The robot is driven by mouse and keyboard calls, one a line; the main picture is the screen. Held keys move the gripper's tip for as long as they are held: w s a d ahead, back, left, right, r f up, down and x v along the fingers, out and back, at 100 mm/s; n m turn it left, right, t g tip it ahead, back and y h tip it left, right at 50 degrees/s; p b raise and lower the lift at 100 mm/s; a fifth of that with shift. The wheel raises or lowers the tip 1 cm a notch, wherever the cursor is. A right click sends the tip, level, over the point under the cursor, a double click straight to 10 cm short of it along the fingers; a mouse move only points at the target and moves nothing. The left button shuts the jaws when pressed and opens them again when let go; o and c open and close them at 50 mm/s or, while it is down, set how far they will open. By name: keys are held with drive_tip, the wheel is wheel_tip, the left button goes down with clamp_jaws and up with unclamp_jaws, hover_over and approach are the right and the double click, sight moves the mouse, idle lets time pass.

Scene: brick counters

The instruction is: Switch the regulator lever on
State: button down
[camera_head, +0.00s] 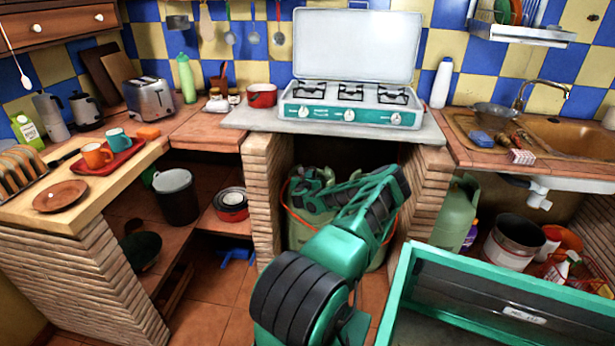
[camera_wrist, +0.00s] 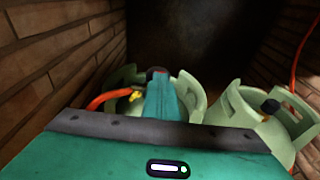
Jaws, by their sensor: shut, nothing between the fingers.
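A pale green gas cylinder (camera_wrist: 195,92) stands in the brick alcove under the stove. An orange hose (camera_wrist: 103,98) runs to its top, where a small yellow part (camera_wrist: 136,96) shows, probably the regulator lever. The regulator body is mostly hidden behind my gripper (camera_wrist: 157,74), and I cannot tell which way the lever is set. My gripper is shut and empty, its dark fingertips over the cylinder's collar just right of the yellow part. I cannot tell whether it touches anything. In the head view, my arm hides much of the cylinder (camera_head: 300,230).
A second green cylinder (camera_wrist: 245,110) stands close on the right in the wrist view. Brick walls (camera_wrist: 50,45) close in on the sides of the alcove. Above it is a stone slab with a gas stove (camera_head: 350,100). Another cylinder (camera_head: 455,215) stands outside, right of the alcove.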

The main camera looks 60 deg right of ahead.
drive_tip(key=shift+d+r, duration=0.1)
drive_tip(key=shift+r, duration=0.1)
drive_tip(key=s+a+r, duration=0.1)
drive_tip(key=a+r, duration=0.4)
drive_tip(key=r, duration=0.2)
drive_tip(key=shift+s+a+r, duration=0.3)
drive_tip(key=shift+s+r, duration=0.05)
